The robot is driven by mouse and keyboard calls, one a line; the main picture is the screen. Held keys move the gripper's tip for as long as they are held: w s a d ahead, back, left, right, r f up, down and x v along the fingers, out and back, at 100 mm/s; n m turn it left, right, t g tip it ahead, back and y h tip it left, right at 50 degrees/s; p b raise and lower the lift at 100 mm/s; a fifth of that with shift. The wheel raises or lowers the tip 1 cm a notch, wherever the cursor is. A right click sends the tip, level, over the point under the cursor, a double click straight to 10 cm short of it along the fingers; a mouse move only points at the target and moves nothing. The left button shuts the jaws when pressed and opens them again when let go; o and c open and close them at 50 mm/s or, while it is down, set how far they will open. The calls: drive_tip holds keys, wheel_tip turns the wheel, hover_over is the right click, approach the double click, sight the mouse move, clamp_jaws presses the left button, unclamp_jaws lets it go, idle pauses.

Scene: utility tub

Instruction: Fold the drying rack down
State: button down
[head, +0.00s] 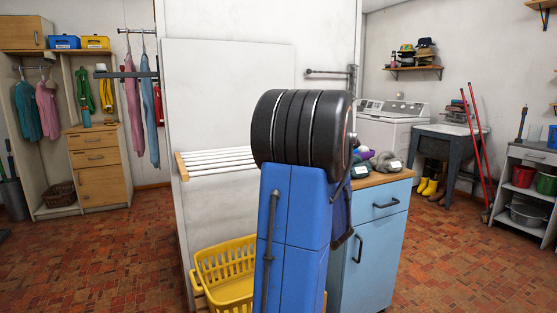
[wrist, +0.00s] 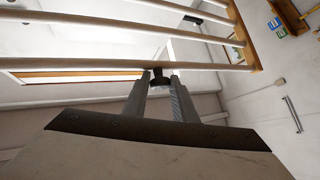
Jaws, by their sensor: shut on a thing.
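The drying rack (head: 215,161) has white bars and wooden end pieces. In the head view it stands out roughly level from a white panel, and its right part is hidden behind my arm. In the wrist view its bars (wrist: 90,64) cross the upper part of the picture, with a wooden side piece at the right. My gripper (wrist: 160,76) is shut at the nearest bar, with its fingertips on it about mid-picture. The head view does not show my gripper; my blue arm and black joint cover that area.
A yellow basket (head: 226,268) stands below the rack. A blue cabinet (head: 374,245) with small items on top is right of my arm. A washing machine (head: 390,122) and a sink (head: 446,135) are behind.

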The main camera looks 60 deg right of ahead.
drive_tip(key=shift+w+d+f, duration=0.2)
drive_tip(key=shift+f, duration=0.55)
drive_tip(key=shift+w+d+f, duration=0.2)
drive_tip(key=shift+f, duration=0.55)
drive_tip(key=c, duration=1.5)
unclamp_jaws()
drive_tip(key=shift+o, duration=0.2)
drive_tip(key=shift+r, duration=0.1)
drive_tip(key=shift+n+t, duration=0.3)
drive_tip(key=shift+n, duration=0.1)
drive_tip(key=r, duration=0.9)
drive_tip(key=shift+s+a+r, duration=0.15)
drive_tip(key=shift+a+r, duration=0.05)
drive_tip(key=shift+r, duration=0.05)
drive_tip(key=shift+r+y, duration=0.4)
drive_tip(key=shift+r, duration=0.1)
drive_tip(key=shift+a, duration=0.1)
